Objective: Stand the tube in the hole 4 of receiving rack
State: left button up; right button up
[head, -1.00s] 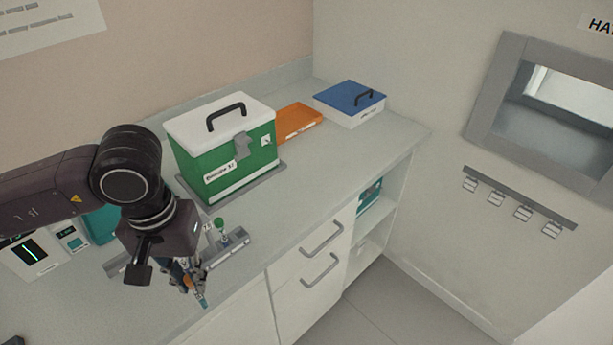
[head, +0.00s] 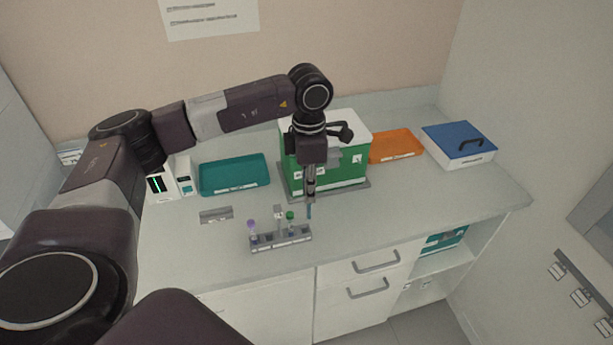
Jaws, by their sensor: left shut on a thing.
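My left gripper (head: 310,190) points down in front of the green box and is shut on a slim tube (head: 308,212). Only the tube's teal lower end shows clearly; the fingers hide the rest. It hangs roughly upright, above and behind the right part of a grey rack (head: 262,247). That rack holds a purple-capped tube (head: 252,225) at its left and a green-capped tube (head: 290,216) right of its middle. I cannot read hole numbers or tell for sure that this is the receiving rack. My right gripper is not in view.
A smaller grey rack (head: 216,215) sits behind and left. A teal tray (head: 234,174), a white device (head: 160,186), a green box (head: 345,172), an orange tray (head: 397,146) and a blue-lidded box (head: 459,150) line the back. The counter's right front is clear.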

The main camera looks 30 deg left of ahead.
pick_arm(q)
jog(key=shift+n, duration=0.7)
jog(key=shift+w+a+f+b, duration=0.15)
jog(key=shift+f+b, duration=0.25)
jog(key=shift+f, duration=0.4)
jog(key=shift+a+f+b, duration=0.3)
jog(key=shift+f+b, duration=0.15)
jog(key=shift+f, duration=0.3)
jog(key=shift+w+a+f+b, duration=0.15)
jog(key=shift+f+b, duration=0.25)
jog(key=shift+f, duration=0.4)
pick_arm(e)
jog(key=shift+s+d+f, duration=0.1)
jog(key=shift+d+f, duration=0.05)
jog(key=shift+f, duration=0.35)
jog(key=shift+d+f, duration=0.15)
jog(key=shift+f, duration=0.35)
pick_arm(q)
jog(key=shift+s, duration=0.1)
jog(key=shift+a+f+b, duration=0.1)
jog(key=shift+f+b, duration=0.1)
jog(key=shift+b, duration=0.25)
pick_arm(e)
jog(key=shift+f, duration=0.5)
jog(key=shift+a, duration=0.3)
